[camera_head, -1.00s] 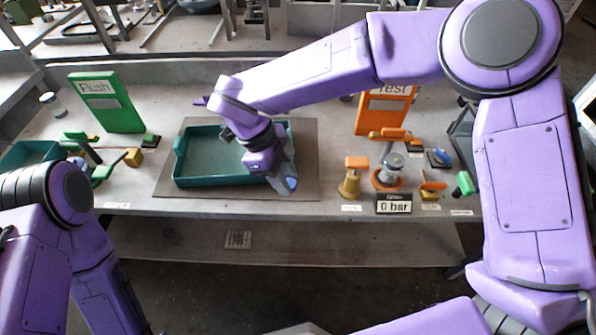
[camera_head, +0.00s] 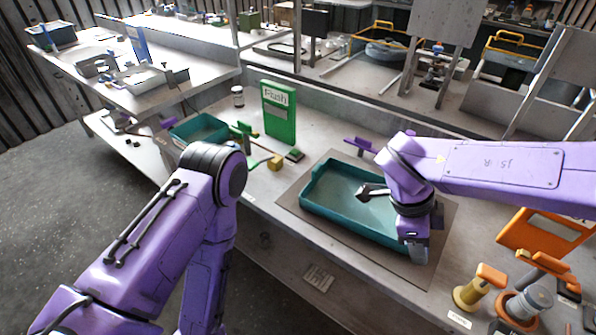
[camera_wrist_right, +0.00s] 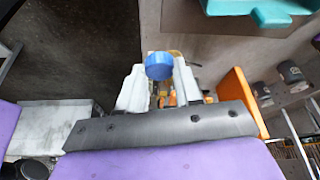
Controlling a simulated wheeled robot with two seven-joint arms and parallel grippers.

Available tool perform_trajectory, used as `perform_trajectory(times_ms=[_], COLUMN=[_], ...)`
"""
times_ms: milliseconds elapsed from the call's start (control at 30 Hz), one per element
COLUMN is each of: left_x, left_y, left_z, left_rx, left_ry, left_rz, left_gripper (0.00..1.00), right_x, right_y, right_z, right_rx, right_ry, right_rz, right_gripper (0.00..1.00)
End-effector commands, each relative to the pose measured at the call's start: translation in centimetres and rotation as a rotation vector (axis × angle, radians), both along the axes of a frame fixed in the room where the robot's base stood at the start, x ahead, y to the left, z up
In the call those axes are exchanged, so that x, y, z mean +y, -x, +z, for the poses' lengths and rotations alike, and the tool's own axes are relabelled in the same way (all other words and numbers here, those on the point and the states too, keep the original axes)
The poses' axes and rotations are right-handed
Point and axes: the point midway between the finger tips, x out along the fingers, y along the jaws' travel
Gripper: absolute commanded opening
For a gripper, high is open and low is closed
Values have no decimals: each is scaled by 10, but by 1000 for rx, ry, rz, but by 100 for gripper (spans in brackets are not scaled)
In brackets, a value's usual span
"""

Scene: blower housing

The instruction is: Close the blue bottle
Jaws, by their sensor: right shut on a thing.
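My right gripper (camera_head: 416,250) hangs over the right front corner of the teal tray (camera_head: 322,212). In the right wrist view its two pale fingers (camera_wrist_right: 158,82) are shut on a small round blue piece (camera_wrist_right: 158,66). The piece looks like a bottle cap, and its far side is hidden. In the head view the gripper hides it. I cannot make out a blue bottle body in either current view. My left arm shows at the left of the head view, but its gripper is out of sight.
A green "Flush" panel (camera_head: 279,115) stands behind small green and yellow parts. A smaller teal bin (camera_head: 200,130) and a jar (camera_head: 238,96) are at the left. Orange fittings (camera_head: 528,300) and an orange panel (camera_head: 545,236) crowd the right. The table's front edge is close.

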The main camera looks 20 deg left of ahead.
Motion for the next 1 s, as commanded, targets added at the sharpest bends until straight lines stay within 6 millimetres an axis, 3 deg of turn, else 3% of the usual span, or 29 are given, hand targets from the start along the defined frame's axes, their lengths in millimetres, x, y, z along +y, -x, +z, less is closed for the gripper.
perform_trajectory(times_ms=[100,300,500,667,1000], left_x=[0,0,0,0,0], left_y=[0,0,0,0,0], left_z=[0,0,0,0,0], left_rx=[0,0,0,0,0], left_ry=[0,0,0,0,0], left_rz=[0,0,0,0,0], left_gripper=[39,39,39,39,43], right_x=[-33,-77,-98,-103,-103], right_y=[-25,-56,-70,-73,-73], right_z=[-1,-4,-5,-5,-5], right_rx=[0,-4,-3,1,4], right_ry=[-6,-9,-6,-1,0], right_rz=[384,1054,1468,1599,1611], right_gripper=[6,6,6,6,6])
